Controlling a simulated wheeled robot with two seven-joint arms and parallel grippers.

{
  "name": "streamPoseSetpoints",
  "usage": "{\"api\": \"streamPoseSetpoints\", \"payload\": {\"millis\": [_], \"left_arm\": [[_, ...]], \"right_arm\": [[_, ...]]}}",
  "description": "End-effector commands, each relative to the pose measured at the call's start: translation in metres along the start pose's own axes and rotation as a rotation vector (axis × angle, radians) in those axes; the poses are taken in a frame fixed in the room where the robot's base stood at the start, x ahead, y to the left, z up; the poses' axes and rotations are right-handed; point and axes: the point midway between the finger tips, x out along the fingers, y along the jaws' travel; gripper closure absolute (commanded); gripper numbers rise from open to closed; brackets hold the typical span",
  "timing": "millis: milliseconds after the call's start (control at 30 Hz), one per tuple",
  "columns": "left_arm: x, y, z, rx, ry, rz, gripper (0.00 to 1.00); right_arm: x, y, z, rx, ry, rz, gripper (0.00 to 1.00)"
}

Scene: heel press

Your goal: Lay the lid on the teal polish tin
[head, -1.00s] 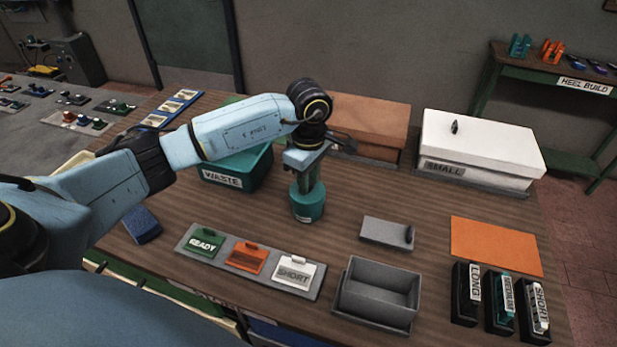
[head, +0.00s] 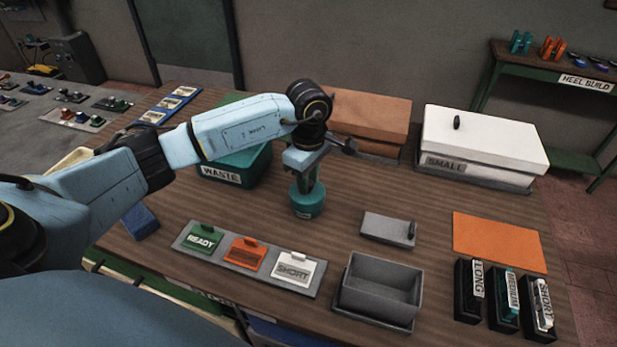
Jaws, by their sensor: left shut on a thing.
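The teal polish tin (head: 308,203) stands upright on the brown wooden bench, with a small pale label low on its front. My left gripper (head: 306,182) points straight down over the tin and is shut on the lid, at the tin's top. The fingers hide most of the lid, so I cannot tell whether it touches the rim or sits level. My right gripper is not in view.
A teal WASTE bin (head: 237,168) stands behind left of the tin. A grey sign strip (head: 225,262) lies in front. A grey flat lid with a knob (head: 388,228) and an open grey box (head: 378,288) are to the right. A white SMALL box (head: 482,140) stands behind.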

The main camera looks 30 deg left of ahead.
Motion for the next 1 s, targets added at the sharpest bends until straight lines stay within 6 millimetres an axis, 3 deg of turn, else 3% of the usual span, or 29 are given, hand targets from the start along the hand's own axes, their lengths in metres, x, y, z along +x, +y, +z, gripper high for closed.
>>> {"api": "streamPoseSetpoints", "payload": {"millis": [100, 133, 300, 500, 700, 1000], "left_arm": [[-0.0007, 0.0001, -0.0002, 0.0, 0.0, 0.001, 0.85], [-0.0007, 0.0001, -0.0002, 0.0, 0.0, 0.001, 0.71], [-0.0006, 0.0001, -0.0002, 0.0, 0.001, 0.0, 0.49], [-0.0005, 0.0001, -0.0002, 0.0, 0.001, 0.0, 0.47], [-0.0004, 0.0, -0.0001, 0.0, 0.001, 0.0, 0.25], [-0.0016, 0.0, -0.0001, 0.0, 0.001, 0.0, 0.25]], "right_arm": [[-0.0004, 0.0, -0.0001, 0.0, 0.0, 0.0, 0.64], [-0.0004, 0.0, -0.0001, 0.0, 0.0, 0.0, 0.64], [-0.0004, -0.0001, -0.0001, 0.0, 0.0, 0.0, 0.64], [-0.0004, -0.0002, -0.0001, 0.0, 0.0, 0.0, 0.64], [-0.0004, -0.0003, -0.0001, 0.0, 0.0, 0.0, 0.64], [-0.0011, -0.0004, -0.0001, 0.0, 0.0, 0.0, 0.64]]}}
